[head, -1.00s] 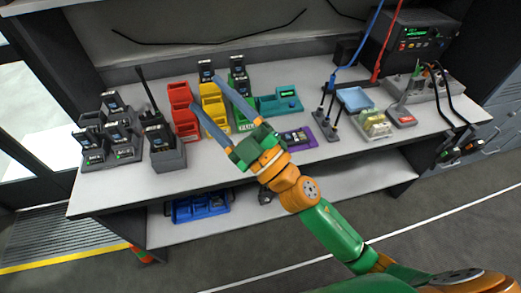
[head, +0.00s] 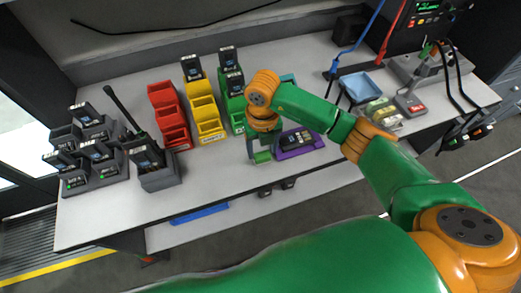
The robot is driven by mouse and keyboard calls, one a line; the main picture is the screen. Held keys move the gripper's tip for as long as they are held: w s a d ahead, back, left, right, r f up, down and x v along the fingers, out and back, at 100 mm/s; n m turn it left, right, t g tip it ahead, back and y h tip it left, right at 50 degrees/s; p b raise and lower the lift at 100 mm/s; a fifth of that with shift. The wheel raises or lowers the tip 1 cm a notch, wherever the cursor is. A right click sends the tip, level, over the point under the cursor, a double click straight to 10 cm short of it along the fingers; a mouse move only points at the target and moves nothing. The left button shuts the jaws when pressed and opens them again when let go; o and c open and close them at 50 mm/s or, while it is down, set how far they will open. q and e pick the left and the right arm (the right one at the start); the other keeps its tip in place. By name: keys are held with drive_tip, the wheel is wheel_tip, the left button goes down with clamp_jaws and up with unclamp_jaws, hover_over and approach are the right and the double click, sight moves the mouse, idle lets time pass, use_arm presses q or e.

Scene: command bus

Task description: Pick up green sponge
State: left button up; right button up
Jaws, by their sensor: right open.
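I cannot clearly make out a green sponge. Small pale green-yellow pieces (head: 379,107) sit in a holder on the right of the bench, partly behind my right arm; I cannot tell whether one is the sponge. My right gripper (head: 261,156) points down at the bench's front part, just left of the purple tray (head: 301,151). It is open, and I see nothing held in it. My left gripper is not in view.
Red bins (head: 168,118), yellow bins (head: 207,115) and a blue tray (head: 358,88) stand on the bench. A radio in a dark charger (head: 157,176) and several dark chargers stand at left.

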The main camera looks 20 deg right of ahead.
sight(262, 154)
wheel_tip(262, 154, down, 3)
drive_tip(key=shift+r, duration=0.1)
drive_tip(key=shift+w+f, duration=0.35)
drive_tip(key=shift+f, duration=0.1)
drive_tip(key=shift+s+r, duration=0.15)
drive_tip(key=shift+s, duration=0.05)
drive_tip(key=c, duration=1)
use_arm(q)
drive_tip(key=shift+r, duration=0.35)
use_arm(e)
drive_tip(key=shift+o, duration=0.2)
drive_tip(key=shift+w, duration=0.1)
wheel_tip(262, 154, up, 3)
drive_tip(key=shift+f, duration=0.1)
use_arm(q)
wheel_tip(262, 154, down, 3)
drive_tip(key=b, duration=0.3)
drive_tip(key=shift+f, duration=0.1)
use_arm(e)
drive_tip(key=s+a+r, duration=0.2)
drive_tip(key=a+r, duration=0.3)
drive_tip(key=a, duration=0.1)
drive_tip(key=s+a+r, duration=0.3)
drive_tip(key=a+r, duration=0.2)
drive_tip(key=a, duration=0.2)
drive_tip(key=shift+s, duration=0.3)
drive_tip(key=shift+d, duration=0.1)
